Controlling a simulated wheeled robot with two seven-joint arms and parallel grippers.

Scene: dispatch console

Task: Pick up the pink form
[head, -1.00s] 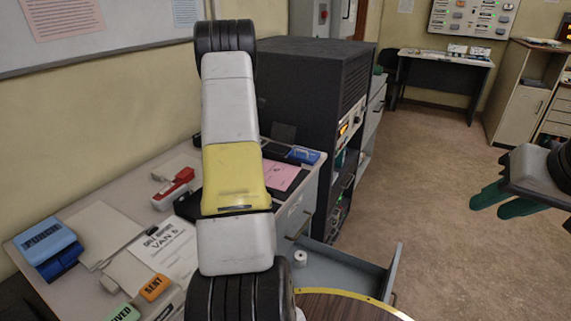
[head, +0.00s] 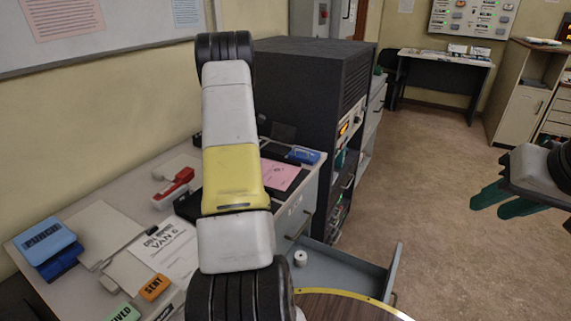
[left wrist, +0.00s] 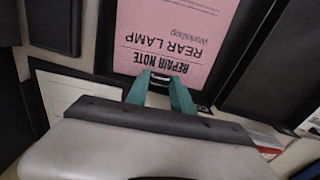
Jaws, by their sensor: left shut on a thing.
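The pink form (head: 281,174) lies in a black tray on the desk, partly hidden behind my left arm in the head view. In the left wrist view the pink form (left wrist: 175,35) shows printed text, "REPAIR NOTE, REAR LAMP", upside down. My left gripper (left wrist: 159,79) is at the form's near edge, its teal fingertips closed on that edge. The form still appears to lie over the black tray (left wrist: 106,40). In the head view the left fingers are hidden by the arm. My right gripper (head: 508,200) is empty, its teal fingers apart, over the floor at right.
A dark equipment cabinet (head: 310,90) stands behind. An open drawer (head: 345,268) juts out below. The floor at right is clear.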

